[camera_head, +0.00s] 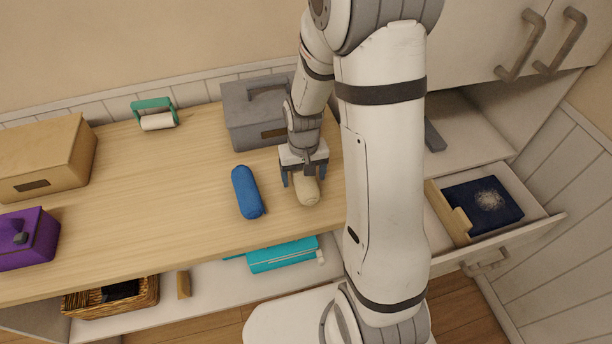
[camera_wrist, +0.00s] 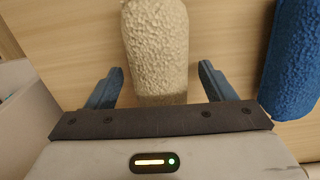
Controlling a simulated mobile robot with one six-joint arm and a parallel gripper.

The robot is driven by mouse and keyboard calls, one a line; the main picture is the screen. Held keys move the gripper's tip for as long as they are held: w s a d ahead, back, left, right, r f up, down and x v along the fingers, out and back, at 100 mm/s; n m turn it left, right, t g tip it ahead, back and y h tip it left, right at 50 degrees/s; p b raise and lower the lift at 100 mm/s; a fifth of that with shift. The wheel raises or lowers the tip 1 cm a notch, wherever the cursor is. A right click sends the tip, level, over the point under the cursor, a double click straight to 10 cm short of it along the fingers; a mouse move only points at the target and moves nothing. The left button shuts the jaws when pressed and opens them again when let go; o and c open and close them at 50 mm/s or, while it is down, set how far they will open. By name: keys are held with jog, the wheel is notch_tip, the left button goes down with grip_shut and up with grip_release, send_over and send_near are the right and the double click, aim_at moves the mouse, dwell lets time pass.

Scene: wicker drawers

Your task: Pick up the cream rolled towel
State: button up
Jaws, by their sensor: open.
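The cream rolled towel (camera_head: 307,192) lies on the wooden counter, partly hidden by my gripper in the head view. In the wrist view the towel (camera_wrist: 157,45) runs up out of the top of the picture, its near end between my fingers. My gripper (camera_head: 304,181) is open, one finger on each side of the towel. In the wrist view my gripper (camera_wrist: 160,80) shows a gap between each finger and the towel. Whether the towel's near end touches the palm, I cannot tell.
A blue rolled towel (camera_head: 247,192) lies just left of the cream one; it also shows in the wrist view (camera_wrist: 295,60). A grey box (camera_head: 245,115) stands close behind. An open drawer (camera_head: 530,212) is at the right. Counter left of the blue towel is clear.

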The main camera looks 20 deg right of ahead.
jog(key=shift+c, duration=0.2)
jog(key=c, duration=1.1)
jog(key=shift+o, duration=0.2)
